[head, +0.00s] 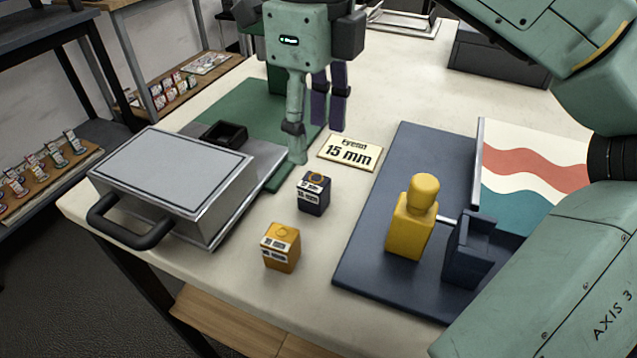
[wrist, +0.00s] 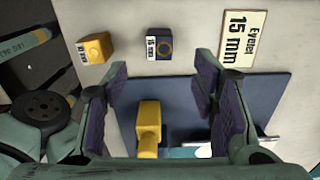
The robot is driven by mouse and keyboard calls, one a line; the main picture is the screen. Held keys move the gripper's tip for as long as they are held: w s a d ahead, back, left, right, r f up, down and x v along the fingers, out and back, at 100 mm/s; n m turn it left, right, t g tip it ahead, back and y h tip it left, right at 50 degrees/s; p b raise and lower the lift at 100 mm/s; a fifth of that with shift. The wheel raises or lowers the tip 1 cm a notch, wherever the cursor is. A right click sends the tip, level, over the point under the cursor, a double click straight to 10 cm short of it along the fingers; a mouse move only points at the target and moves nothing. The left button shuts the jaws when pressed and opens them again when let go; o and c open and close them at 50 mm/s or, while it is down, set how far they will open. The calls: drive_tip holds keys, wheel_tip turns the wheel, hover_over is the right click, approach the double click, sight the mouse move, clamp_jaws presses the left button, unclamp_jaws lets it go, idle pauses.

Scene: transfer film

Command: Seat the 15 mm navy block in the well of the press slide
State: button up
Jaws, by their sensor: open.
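The navy block (head: 314,193) stands upright on the pale tabletop, with a white size label and a ring mark on top. It also shows in the wrist view (wrist: 158,46), beyond the fingertips. A black, open square holder (head: 224,134), which looks like the slide's well, sits behind the grey press (head: 170,180) with its black handle; its inside is dark. My gripper (head: 318,128) is open and empty, above the table behind the navy block. In the wrist view its purple-padded fingers (wrist: 163,85) are spread wide, with nothing between the pads.
A yellow block (head: 281,246) stands in front of the navy one. An "Eyelet 15 mm" sign (head: 350,152) lies behind it. At right, a blue board (head: 390,270) carries a yellow bottle-shaped piece (head: 411,225) and a navy bracket (head: 468,250). A green mat (head: 190,118) lies at back left.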

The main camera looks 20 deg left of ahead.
sight(313, 182)
wheel_tip(313, 182, down, 8)
drive_tip(key=shift+f+p, duration=0.1)
drive_tip(key=shift+p, duration=0.5)
clamp_jaws()
idle(0.5)
